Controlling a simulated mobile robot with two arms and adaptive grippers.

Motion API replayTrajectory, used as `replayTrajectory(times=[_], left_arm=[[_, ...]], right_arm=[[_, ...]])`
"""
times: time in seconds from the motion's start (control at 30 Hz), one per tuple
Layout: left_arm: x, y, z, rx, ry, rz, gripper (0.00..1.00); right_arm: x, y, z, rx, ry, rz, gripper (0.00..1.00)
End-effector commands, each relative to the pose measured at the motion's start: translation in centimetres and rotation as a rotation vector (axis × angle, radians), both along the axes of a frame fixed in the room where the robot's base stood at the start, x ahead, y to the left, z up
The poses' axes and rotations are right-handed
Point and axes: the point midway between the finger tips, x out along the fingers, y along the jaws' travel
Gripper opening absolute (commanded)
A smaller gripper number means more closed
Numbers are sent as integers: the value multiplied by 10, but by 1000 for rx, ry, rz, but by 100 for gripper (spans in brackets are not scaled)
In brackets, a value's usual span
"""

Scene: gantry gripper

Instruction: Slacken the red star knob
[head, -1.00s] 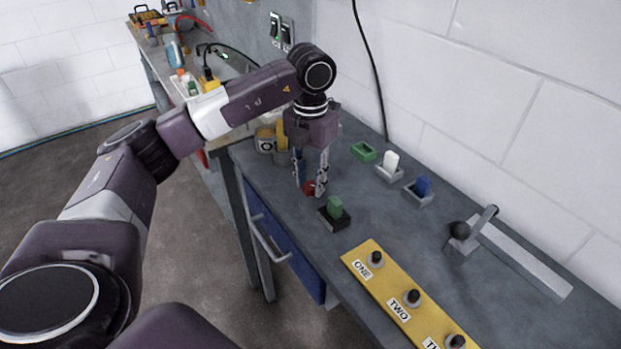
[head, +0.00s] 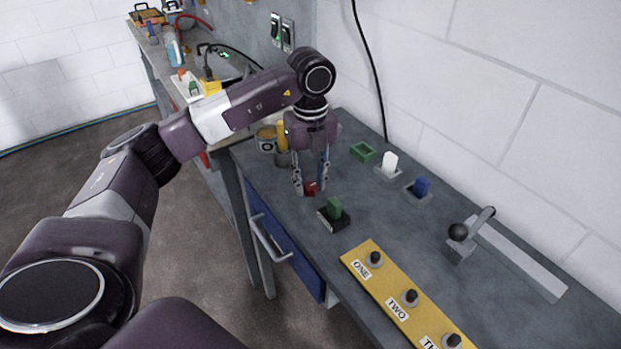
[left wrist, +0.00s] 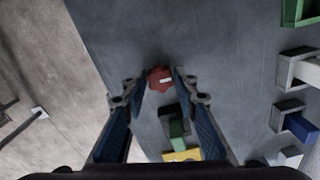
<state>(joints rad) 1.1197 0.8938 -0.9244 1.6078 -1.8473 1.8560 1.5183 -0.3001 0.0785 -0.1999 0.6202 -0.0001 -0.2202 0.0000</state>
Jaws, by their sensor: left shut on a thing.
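The red star knob (head: 310,188) is low on the workbench near its front edge, between the fingers of my left gripper (head: 310,187). In the left wrist view the knob (left wrist: 159,78) has a lobed edge and a short white mark on top. My left gripper (left wrist: 158,82) points down and is shut on the knob, a finger on each side. The fingers partly cover the knob in the head view. My right gripper is in neither view.
A green block in a black base (head: 334,213) stands close in front of the knob. A yellow strip (head: 384,284) with labelled black knobs lies nearer. White (head: 389,163) and blue (head: 421,187) pieces and a lever (head: 470,235) stand to the right.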

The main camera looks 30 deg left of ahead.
Motion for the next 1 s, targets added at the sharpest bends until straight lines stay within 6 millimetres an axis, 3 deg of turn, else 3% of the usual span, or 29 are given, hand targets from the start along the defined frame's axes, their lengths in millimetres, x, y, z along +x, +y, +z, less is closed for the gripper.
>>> replayTrajectory(times=[1.0], left_arm=[[1, 1, 3, 0, -6, 967, 3]], right_arm=[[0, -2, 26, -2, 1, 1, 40]])
